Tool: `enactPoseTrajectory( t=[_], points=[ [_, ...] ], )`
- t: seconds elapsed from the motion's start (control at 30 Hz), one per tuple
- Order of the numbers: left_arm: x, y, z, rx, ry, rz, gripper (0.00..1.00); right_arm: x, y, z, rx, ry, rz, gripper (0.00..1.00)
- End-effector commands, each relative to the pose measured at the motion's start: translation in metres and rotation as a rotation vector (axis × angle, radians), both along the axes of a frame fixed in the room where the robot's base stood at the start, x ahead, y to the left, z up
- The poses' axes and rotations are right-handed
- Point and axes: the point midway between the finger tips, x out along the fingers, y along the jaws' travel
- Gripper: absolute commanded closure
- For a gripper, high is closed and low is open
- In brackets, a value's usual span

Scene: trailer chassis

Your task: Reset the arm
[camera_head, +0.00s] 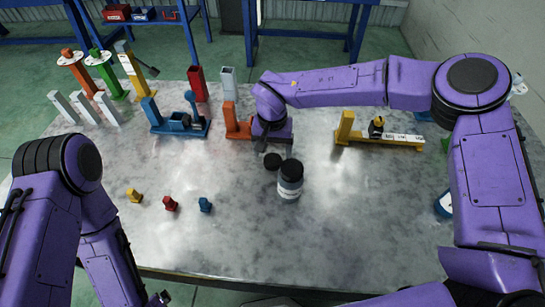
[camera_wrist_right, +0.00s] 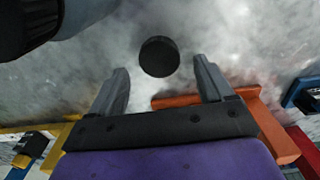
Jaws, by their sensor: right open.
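My right arm (camera_head: 345,83) reaches across the far part of the table, and its gripper (camera_head: 268,146) points down beside an orange bracket (camera_head: 234,123). In the right wrist view the gripper (camera_wrist_right: 163,86) is open, with nothing between its two grey fingers. A round black cap (camera_wrist_right: 160,57) lies on the table just beyond the fingertips. My left arm (camera_head: 60,215) is folded at the left edge. Only a small dark part at its lower end (camera_head: 158,298) shows, so its jaws cannot be made out.
A dark bottle (camera_head: 290,180) stands next to the black cap (camera_head: 273,161). A blue fixture (camera_head: 180,126) and a yellow one (camera_head: 380,140) flank the right gripper. Coloured posts stand at the back left. Small yellow, red and blue pieces (camera_head: 205,205) lie front left. The front middle is clear.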

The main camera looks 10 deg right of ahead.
Motion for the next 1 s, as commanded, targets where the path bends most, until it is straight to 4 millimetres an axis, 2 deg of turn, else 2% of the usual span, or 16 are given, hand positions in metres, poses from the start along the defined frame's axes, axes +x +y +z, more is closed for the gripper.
enactPoseTrajectory(
  t=[0.1, 0.3, 0.4, 0.6, 0.67, 0.9, 1.0],
  points=[
    [0.000, 0.000, -0.007, 0.000, 0.000, 0.000, 0.00, 0.001, 0.000, 0.032, 0.002, -0.005, -0.003, 0.19],
    [0.000, 0.000, -0.011, 0.000, 0.000, 0.000, 0.00, 0.000, 0.000, 0.072, 0.000, -0.001, -0.001, 0.19],
    [0.000, 0.000, -0.011, 0.000, 0.000, 0.000, 0.00, 0.000, 0.000, 0.081, 0.000, 0.000, -0.001, 0.19],
    [0.000, 0.000, -0.010, 0.000, 0.000, 0.000, 0.00, 0.000, 0.000, 0.086, 0.000, 0.001, -0.001, 0.19],
    [0.000, 0.000, -0.003, 0.000, 0.000, 0.000, 0.00, 0.000, 0.000, 0.092, 0.001, 0.001, -0.001, 0.19],
    [0.000, 0.000, 0.049, 0.000, 0.000, 0.000, 0.00, 0.000, 0.000, 0.144, 0.000, 0.001, 0.000, 0.19],
    [0.000, 0.000, 0.061, 0.000, 0.000, 0.000, 0.00, 0.000, 0.000, 0.155, 0.000, 0.001, -0.001, 0.19]
  ],
)
